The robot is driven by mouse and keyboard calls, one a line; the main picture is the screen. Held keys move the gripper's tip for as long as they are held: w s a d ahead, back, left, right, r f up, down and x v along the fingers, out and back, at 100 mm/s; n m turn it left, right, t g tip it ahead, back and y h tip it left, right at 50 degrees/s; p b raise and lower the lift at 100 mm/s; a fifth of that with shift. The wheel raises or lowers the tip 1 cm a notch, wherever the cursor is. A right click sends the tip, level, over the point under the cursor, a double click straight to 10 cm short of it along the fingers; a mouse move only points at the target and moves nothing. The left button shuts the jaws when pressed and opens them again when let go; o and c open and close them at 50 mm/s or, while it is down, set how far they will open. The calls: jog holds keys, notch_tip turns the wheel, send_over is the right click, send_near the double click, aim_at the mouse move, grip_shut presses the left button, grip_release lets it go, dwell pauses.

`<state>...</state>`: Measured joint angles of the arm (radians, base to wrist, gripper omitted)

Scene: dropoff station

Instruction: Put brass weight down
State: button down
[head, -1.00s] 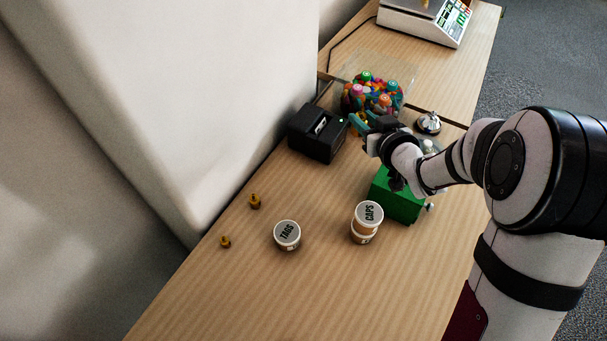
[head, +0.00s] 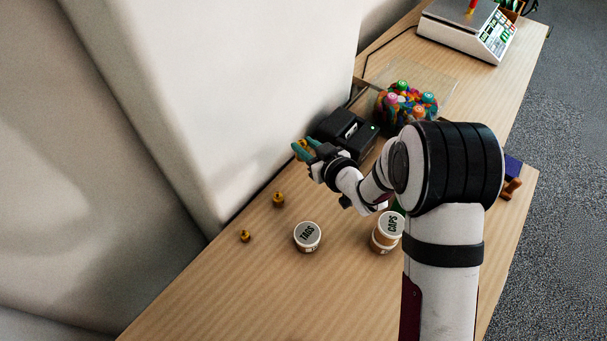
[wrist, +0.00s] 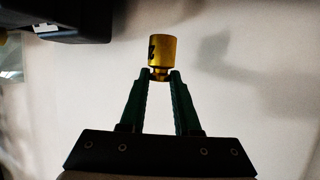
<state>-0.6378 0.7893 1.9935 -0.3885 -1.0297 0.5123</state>
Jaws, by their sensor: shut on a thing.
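My gripper (head: 307,149) is shut on a brass weight (wrist: 162,52), held by its narrow neck between the green fingertips in the wrist view. In the head view only a small part of the held weight (head: 300,151) shows at the fingertips. The gripper is above the left side of the table, near the wall and just left of the black printer. Two other brass weights stand on the table by the wall: a larger one (head: 278,200) and a smaller one (head: 245,236). Both are below the gripper in the picture and apart from it.
The black printer (head: 345,132) is close on the gripper's right. A TAGS tub (head: 307,237) and a CAPS tub (head: 386,233) stand nearer. A clear bin of colourful items (head: 405,103) and a scale (head: 465,28) are farther back. The table's front left (head: 215,290) is bare.

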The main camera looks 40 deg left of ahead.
notch_tip(320, 180, down, 8)
jog(key=shift+f, duration=0.2)
jog(key=shift+f, duration=0.2)
jog(key=c, duration=0.6)
grip_release()
jog(key=shift+d+r, duration=0.1)
jog(key=shift+r, duration=0.15)
jog(key=v, duration=1.1)
jog(key=shift+s+d+r, duration=0.15)
jog(key=shift+s+d, duration=0.05)
jog(key=shift+d, duration=0.1)
